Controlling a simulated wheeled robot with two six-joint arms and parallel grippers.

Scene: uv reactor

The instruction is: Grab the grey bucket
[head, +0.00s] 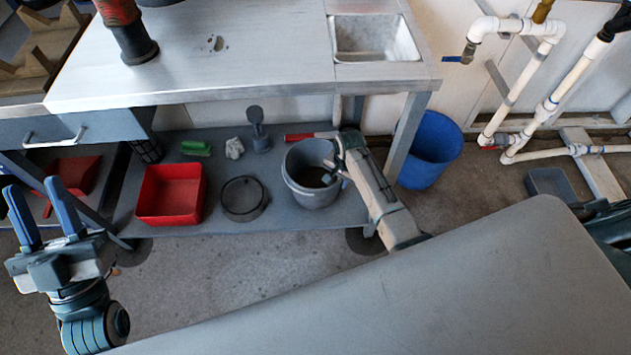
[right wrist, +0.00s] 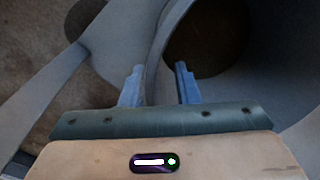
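The grey bucket (head: 308,194) stands upright on the lower shelf of the workbench, right of centre in the head view. My right gripper (head: 333,174) reaches over its right side at the rim. In the right wrist view the two fingers of the right gripper (right wrist: 159,72) are apart. The wall of the grey bucket (right wrist: 245,85) passes between them, with one finger on the inner side and the other outside. I cannot tell whether either finger touches it. My left gripper (head: 38,192) is open and empty at the far left, away from the bucket.
The lower shelf (head: 220,222) also holds a red bin (head: 170,195), a dark round pan (head: 243,198), a green brush (head: 196,148) and a red-handled tool (head: 299,137). A table leg (head: 407,135) and a blue bucket (head: 432,150) stand right of the grey bucket.

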